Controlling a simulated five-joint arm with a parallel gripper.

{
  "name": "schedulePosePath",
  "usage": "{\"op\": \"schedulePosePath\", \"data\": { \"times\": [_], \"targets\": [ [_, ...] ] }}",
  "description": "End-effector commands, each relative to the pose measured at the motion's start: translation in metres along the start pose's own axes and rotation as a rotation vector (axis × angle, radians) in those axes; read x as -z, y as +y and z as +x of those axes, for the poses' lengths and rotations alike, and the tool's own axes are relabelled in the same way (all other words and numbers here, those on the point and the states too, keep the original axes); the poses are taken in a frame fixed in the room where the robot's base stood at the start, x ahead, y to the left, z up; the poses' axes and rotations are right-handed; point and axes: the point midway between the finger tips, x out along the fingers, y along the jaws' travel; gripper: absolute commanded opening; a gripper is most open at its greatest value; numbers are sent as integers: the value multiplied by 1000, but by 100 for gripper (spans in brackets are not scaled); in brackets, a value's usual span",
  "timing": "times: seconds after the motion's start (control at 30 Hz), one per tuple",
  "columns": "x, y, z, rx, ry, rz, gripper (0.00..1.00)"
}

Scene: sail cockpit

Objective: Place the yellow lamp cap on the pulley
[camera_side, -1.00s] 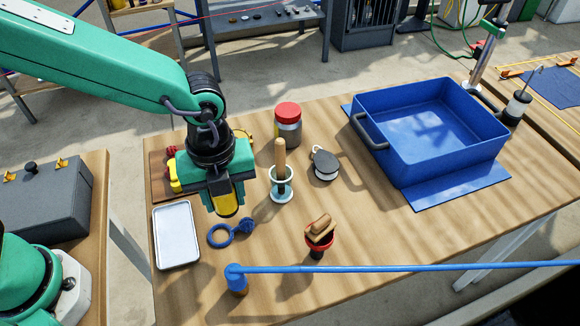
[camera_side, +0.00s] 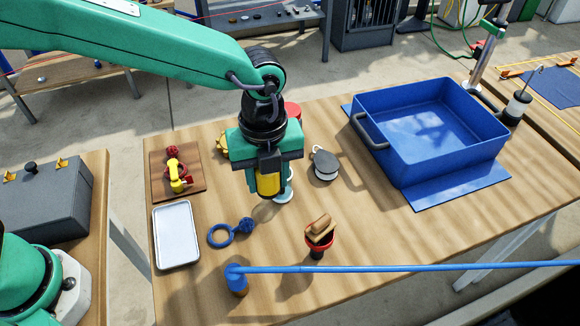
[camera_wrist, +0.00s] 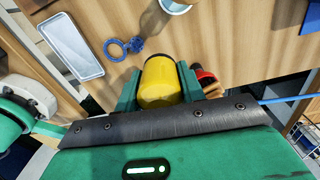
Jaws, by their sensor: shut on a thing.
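My gripper (camera_side: 266,168) is shut on the yellow lamp cap (camera_side: 268,184) and holds it above the wooden table. In the wrist view the cap (camera_wrist: 160,84) sits between the green fingers of my gripper (camera_wrist: 160,92). The pulley (camera_side: 325,164), a dark and white disc with a metal loop, lies on the table to the right of my gripper in the side view. The cap is apart from it. I cannot make out the pulley in the wrist view.
A pale blue holder (camera_side: 285,193) is partly hidden behind the gripper, as is a red-lidded jar (camera_side: 293,110). A red cup with brown pieces (camera_side: 319,238), a blue ring (camera_side: 220,236), a metal tray (camera_side: 177,235) and a blue bin (camera_side: 430,160) stand around.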

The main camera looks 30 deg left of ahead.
Motion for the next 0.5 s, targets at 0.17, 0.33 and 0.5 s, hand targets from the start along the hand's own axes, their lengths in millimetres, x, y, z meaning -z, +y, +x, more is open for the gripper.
{"op": "schedulePosePath", "data": {
  "times": [0.17,0.33,0.5],
  "targets": [
    [-3,-33,-5,2,0,18,16],
    [-6,-60,-9,1,0,34,16],
    [-8,-86,-12,1,0,49,16]
  ]
}}
